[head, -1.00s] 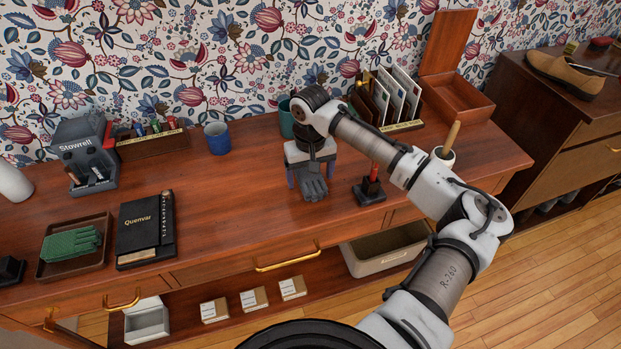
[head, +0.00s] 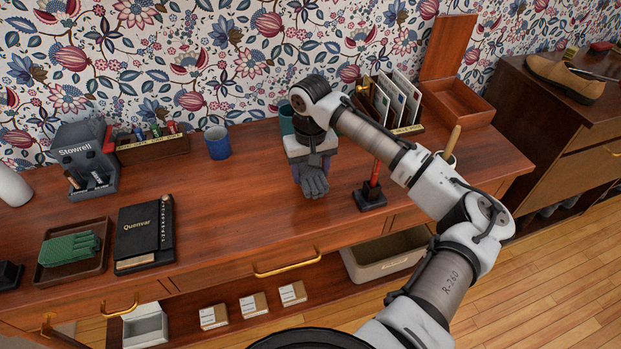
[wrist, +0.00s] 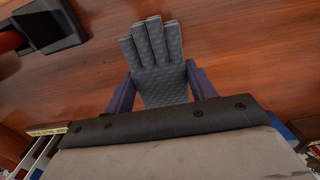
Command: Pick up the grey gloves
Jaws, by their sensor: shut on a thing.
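The grey gloves (head: 314,182) are in my gripper over the middle of the wooden sideboard (head: 250,207). In the wrist view the gloves (wrist: 160,70) show a ribbed grey surface, with the fingers pointing away from the gripper. The two purple fingers of my gripper (wrist: 162,90) close on the gloves from either side. The cuff end is hidden behind the gripper body. I cannot tell exactly how high the gloves are above the wood.
A stamp on a black base (head: 370,194) stands close to the right. A blue mug (head: 217,142) and a green cup (head: 287,118) stand behind. A black Quenvar book (head: 140,238) and a tray with green gloves (head: 72,246) lie left. Bare wood lies between book and gripper.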

